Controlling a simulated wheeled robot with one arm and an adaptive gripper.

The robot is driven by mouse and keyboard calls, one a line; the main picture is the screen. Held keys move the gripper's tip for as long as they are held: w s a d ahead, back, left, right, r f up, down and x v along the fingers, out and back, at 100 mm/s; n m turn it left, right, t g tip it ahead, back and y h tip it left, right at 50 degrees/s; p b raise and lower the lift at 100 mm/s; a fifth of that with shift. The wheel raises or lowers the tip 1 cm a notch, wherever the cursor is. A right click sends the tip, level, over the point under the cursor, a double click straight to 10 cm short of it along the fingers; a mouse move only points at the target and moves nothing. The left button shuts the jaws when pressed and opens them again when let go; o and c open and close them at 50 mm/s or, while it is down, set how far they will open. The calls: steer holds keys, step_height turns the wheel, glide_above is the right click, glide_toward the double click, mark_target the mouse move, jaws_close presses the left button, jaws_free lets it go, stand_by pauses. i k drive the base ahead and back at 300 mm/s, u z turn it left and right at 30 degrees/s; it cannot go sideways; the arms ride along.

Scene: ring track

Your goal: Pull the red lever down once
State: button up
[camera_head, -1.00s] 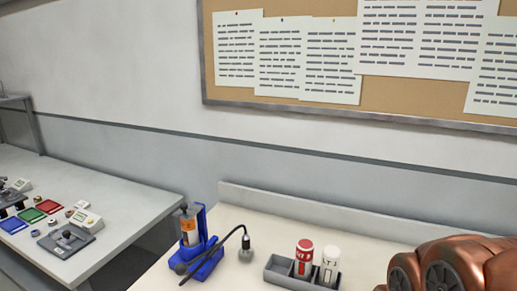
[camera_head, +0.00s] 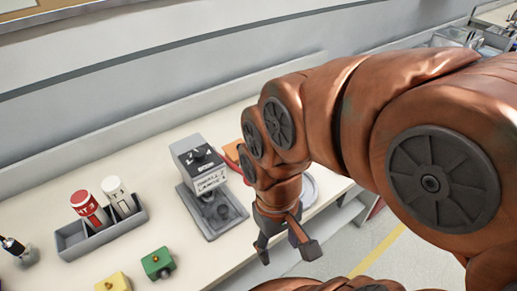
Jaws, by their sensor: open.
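A grey machine (camera_head: 186,158) with a labelled dark top panel and a grey base stands on the pale bench, left of my arm. A thin red piece (camera_head: 231,165), which looks like the lever, sticks out at its right side. My arm hides most of it, so its full length and angle cannot be told. My gripper (camera_head: 287,250) hangs to the lower right of the machine, near the front edge of the bench. Its dark fingers are spread and nothing shows between them. It appears apart from the lever.
A grey holder (camera_head: 75,244) with a red can (camera_head: 88,208) and a white can (camera_head: 117,193) stands left of the machine. A green block (camera_head: 157,262) and a yellow block (camera_head: 113,283) lie in front. A round pale plate (camera_head: 309,190) sits partly behind my arm.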

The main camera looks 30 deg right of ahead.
mark_target(235, 167)
steer(key=z, duration=0.05)
steer(key=k, duration=1.25)
steer(key=u, duration=0.45)
steer(key=i, duration=0.85)
steer(key=u, duration=0.45)
